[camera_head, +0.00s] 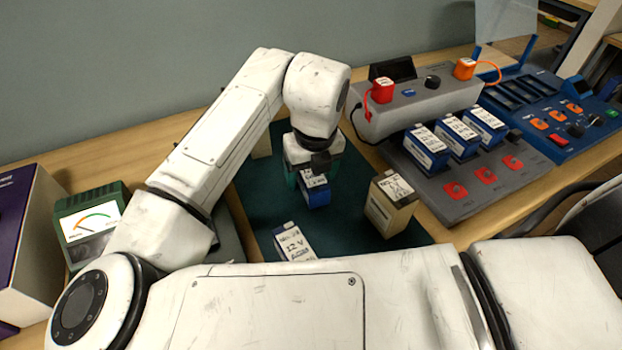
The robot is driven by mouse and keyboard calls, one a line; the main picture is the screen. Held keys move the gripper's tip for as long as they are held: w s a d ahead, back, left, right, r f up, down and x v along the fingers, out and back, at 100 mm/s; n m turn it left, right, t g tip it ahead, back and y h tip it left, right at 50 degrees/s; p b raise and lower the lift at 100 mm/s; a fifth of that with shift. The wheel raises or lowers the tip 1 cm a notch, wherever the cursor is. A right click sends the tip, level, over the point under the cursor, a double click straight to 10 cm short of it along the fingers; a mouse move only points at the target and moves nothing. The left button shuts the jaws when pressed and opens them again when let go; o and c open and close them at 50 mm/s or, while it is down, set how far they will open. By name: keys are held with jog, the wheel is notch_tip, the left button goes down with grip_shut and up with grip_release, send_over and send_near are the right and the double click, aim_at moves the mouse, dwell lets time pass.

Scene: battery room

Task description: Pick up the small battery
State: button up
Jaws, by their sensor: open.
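My gripper (312,172) points down over the dark green mat (262,206), its jaws open. A small blue battery (317,194) with a white top stands directly under it, seemingly between the fingers. The gripper hides part of its top and back, so I cannot tell whether the fingers touch it. A larger beige battery (388,207) stands on the mat to the right.
A grey charging station (440,192) at the right holds several blue batteries (458,137) and has red and orange plugs. A blue station (550,118) lies beyond it. A green meter (90,226) and a purple-and-white box (30,240) stand at the left. Bare mat separates the batteries.

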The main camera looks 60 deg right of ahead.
jog(key=shift+r, duration=0.1)
grip_shut()
dwell(0.6)
